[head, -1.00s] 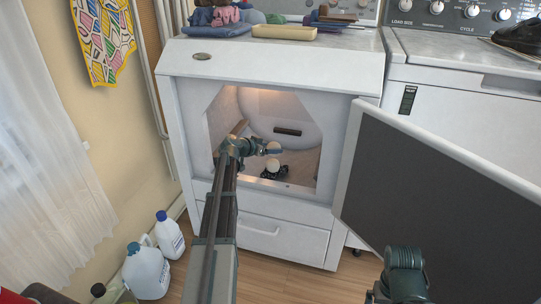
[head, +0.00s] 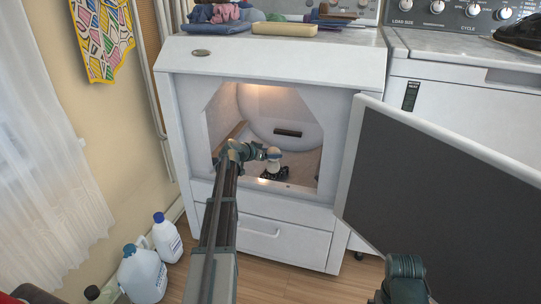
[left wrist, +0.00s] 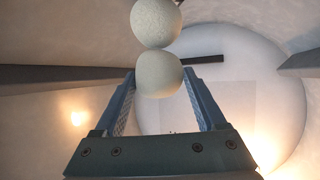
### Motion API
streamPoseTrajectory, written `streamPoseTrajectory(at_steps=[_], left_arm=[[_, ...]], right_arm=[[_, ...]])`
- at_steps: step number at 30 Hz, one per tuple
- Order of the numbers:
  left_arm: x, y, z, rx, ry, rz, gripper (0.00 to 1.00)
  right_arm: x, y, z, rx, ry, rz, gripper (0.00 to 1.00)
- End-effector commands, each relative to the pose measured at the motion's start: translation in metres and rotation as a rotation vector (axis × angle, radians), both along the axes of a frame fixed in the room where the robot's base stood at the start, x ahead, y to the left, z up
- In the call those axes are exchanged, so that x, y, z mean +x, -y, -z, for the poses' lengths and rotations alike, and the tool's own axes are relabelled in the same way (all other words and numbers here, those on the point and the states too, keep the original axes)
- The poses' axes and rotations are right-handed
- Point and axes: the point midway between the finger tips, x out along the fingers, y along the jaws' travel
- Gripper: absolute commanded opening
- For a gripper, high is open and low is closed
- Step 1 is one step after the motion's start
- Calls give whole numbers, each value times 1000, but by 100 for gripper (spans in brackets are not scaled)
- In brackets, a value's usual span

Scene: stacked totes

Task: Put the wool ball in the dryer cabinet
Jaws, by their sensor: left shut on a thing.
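The open dryer cabinet (head: 345,83) stands in the middle of the head view, its inside lit. My left gripper (head: 271,153) reaches in through the opening. It is shut on a pale round wool ball (left wrist: 159,78), which sits between the two fingers in the left wrist view. A second pale ball (left wrist: 157,22) shows there right against the held one. In the head view a pale thing (head: 274,167) lies just below the gripper tip, beside a small dark thing (head: 272,175) on the cabinet floor. My right gripper is out of view; only part of my right arm shows at the lower right.
The open dark-faced door (head: 430,185) swings out to the right of the opening. A washer (head: 470,100) stands at the right. White jugs (head: 143,275) stand on the floor at the left. Folded cloths and a yellow block (head: 284,29) lie on the cabinet top.

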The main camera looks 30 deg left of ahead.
Motion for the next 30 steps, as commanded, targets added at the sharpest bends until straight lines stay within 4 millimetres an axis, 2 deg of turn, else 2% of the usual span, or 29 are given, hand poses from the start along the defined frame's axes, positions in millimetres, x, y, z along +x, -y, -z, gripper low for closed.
streamPoseTrajectory(at_steps=[1, 5, 14, 17, 24, 30], left_arm=[[0, 0, 1, 0, 0, 0, 78], [0, 0, 0, 0, 0, 0, 100], [-3, 0, -3, 0, 0, -1, 100], [-14, -2, -10, -1, 1, -1, 100], [-58, -11, -34, 0, 0, -2, 100], [-87, -17, -48, -1, 1, -1, 100]], right_arm=[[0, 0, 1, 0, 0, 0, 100], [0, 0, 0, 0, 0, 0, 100], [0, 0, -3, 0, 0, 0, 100], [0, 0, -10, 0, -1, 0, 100], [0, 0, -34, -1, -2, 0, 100], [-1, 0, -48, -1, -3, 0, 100]])
